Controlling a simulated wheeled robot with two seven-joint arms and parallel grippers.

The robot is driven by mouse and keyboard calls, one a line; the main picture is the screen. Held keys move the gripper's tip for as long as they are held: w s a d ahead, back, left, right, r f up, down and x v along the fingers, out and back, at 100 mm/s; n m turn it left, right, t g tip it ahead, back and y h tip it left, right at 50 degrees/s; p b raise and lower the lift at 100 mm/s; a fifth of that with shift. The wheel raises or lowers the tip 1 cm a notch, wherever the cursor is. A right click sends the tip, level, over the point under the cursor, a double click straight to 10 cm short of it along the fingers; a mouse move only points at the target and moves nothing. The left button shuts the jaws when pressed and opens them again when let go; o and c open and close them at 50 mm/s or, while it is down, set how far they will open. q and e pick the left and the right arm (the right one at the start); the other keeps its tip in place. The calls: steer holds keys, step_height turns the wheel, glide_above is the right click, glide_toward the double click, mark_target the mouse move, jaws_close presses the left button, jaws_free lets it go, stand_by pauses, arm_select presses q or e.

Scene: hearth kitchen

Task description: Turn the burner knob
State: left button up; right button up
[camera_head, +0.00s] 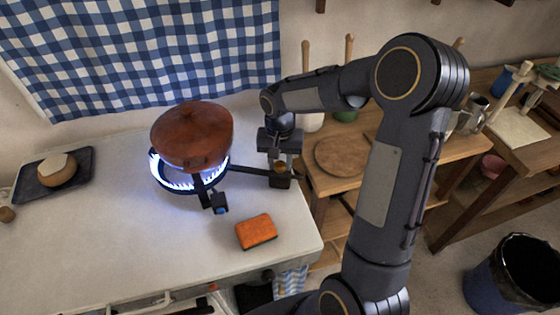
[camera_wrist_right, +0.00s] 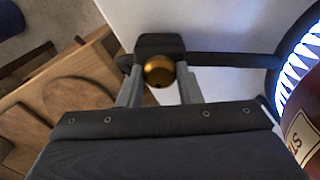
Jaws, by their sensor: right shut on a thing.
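The brass burner knob (camera_wrist_right: 159,71) sits on a dark block at the end of a dark pipe from the burner. My right gripper (camera_wrist_right: 157,82) is shut on it, one finger on each side. In the head view my right gripper (camera_head: 280,160) reaches down to the knob at the counter's right side, and the knob is mostly hidden there. The round burner (camera_head: 168,183) is lit with blue-white flames. A reddish-brown pot (camera_head: 192,135) stands over it. My left gripper is not in view.
An orange sponge (camera_head: 256,231) lies on the pale counter (camera_head: 110,245) in front of the burner. A dark tray (camera_head: 28,187) with a round food item (camera_head: 56,170) is at left. A wooden table (camera_head: 390,180) stands at right.

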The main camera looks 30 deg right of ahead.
mark_target(280, 164)
steer(key=n, duration=0.6)
steer(key=shift+b, duration=0.3)
steer(key=n, duration=0.5)
steer(key=shift+n, duration=0.4)
steer(key=o, duration=1)
steer(key=shift+c, duration=0.2)
step_height(280, 164, up, 8)
steer(key=shift+f+b, duration=0.1)
steer(key=shift+b, duration=0.2)
